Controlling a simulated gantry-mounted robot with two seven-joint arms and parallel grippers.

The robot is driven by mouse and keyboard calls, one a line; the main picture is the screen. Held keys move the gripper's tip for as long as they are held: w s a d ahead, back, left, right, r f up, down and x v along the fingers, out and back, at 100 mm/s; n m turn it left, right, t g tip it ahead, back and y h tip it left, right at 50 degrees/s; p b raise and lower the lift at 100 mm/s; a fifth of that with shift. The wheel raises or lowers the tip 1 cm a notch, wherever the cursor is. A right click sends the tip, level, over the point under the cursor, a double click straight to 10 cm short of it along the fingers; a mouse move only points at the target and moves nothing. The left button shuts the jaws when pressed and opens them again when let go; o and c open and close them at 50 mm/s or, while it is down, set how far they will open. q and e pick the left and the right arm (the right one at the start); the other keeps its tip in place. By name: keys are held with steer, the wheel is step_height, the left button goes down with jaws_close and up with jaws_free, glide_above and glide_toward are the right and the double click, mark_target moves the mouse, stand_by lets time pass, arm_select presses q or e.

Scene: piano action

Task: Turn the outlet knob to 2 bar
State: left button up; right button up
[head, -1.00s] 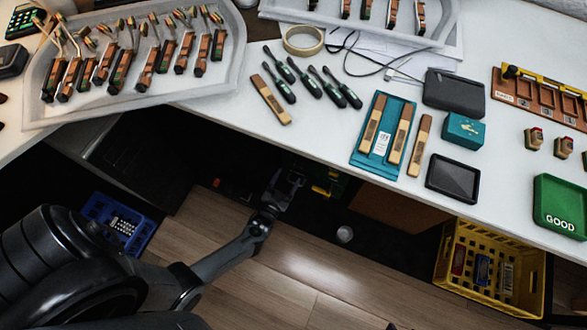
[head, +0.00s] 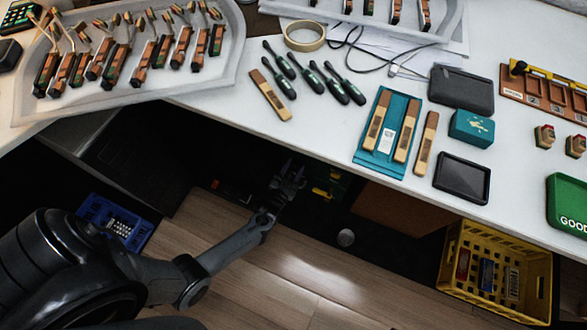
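I cannot make out an outlet knob or its scale in the head view; the space under the bench is very dark. A partly lit yellow and green object (head: 326,187) sits in that shadow and I cannot tell what it is. My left gripper (head: 292,170) reaches under the bench edge, just left of the yellow and green object. Its two fingers look apart with nothing seen between them, and I see no contact. My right gripper is not in view.
The white bench top (head: 330,130) overhangs the dark space. A yellow crate (head: 540,290) and a blue crate (head: 140,235) stand on the wooden floor (head: 290,265). Several green-handled tools lie on the bench.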

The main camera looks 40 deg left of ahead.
arm_select(q)
steer(key=c, duration=0.5)
steer(key=shift+n, duration=0.3)
steer(key=n, duration=0.4)
steer(key=shift+f+n, duration=0.1)
steer(key=shift+n, duration=2)
steer(key=o, duration=1.1)
steer(key=shift+a, duration=0.1)
